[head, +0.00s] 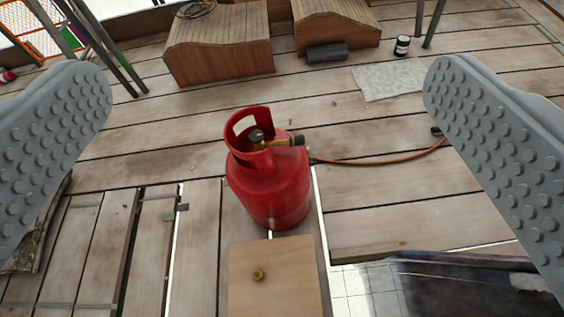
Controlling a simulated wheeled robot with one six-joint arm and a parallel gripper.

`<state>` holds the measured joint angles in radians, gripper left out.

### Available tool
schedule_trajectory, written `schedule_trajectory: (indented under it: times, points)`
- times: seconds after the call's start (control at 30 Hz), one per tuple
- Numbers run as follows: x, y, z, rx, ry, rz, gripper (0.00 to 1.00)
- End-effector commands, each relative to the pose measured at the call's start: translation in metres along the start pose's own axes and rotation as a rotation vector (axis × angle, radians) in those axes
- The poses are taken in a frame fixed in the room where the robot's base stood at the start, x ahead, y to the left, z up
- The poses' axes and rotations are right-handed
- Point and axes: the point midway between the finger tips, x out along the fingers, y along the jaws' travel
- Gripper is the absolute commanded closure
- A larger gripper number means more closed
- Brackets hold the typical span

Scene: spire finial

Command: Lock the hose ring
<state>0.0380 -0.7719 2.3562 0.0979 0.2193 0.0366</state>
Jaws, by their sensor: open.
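A red gas cylinder (268,180) stands upright on the planks in the middle of the head view. A brass-coloured valve fitting (278,143) with a dark knob sits inside its collar. An orange hose (385,161) runs from the fitting's side to the right, ending near a small dark piece. The hose ring itself is too small to tell apart from the fitting. My gripper (268,120) is open, its two grey studded fingers wide apart at the left and right edges. Nothing is between them at close range; the cylinder shows beyond, in the gap.
A wooden board or box with a small brass piece (258,274) is in front of the cylinder. Two wooden boxes (220,62) stand behind, with a dark block (327,53), a grey sheet (389,81) and a small black can (402,45). Poles rise at upper left. An opening shows tiles at lower right.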

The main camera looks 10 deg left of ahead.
Motion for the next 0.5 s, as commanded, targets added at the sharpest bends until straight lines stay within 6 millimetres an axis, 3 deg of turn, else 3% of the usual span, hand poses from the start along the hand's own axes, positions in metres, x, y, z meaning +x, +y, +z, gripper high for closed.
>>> schedule_trajectory:
  times: [0.1, 0.5]
  points:
    - [0.029, 0.006, 0.01, 0.064, -0.084, 0.015, 0.0]
    - [0.111, 0.025, 0.048, 0.29, -0.34, 0.063, 0.0]
